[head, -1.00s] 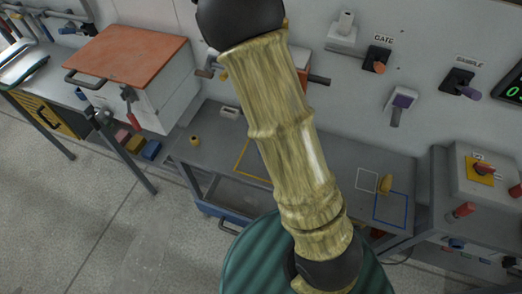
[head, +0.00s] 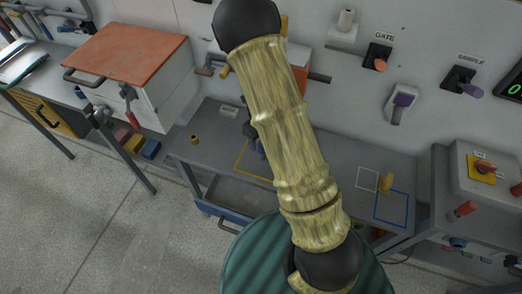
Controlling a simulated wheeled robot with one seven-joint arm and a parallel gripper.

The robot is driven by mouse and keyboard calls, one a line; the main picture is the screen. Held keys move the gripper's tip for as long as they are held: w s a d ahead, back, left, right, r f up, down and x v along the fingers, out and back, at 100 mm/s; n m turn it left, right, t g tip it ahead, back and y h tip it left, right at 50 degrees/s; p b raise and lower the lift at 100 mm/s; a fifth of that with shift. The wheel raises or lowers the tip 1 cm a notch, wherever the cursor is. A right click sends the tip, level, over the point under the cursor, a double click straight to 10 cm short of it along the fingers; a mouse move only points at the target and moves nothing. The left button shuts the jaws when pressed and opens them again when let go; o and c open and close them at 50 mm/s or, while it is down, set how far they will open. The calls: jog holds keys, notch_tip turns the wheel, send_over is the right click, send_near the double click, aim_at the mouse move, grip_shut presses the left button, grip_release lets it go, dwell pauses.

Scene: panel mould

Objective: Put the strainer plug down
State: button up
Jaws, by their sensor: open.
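A small yellow-brass piece, which looks like the strainer plug (head: 386,182), stands on the grey bench (head: 335,163) between a white outlined square and a blue outlined square. A smaller brass ring-like piece (head: 195,139) sits at the bench's left end. My arm crosses the middle of the view. A dark and blue part that looks like my gripper (head: 261,150) shows just left of it, over the yellow outlined square. The gripper is open and apart from the brass piece. Its fingertips are mostly hidden behind my arm.
A white box with an orange lid (head: 130,55) stands at the left. The wall behind carries a gate lever (head: 378,60), a sample lever (head: 462,85) and a grey-purple handle (head: 403,100). A grey control cabinet (head: 450,185) bounds the bench on the right.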

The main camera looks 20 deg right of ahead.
jog(key=shift+f, duration=0.85)
jog(key=f, duration=0.4)
jog(key=shift+w+d, duration=0.2)
jog(key=shift+d, duration=0.2)
jog(key=shift+f, duration=0.6)
jog(key=shift+c, duration=0.2)
grip_shut()
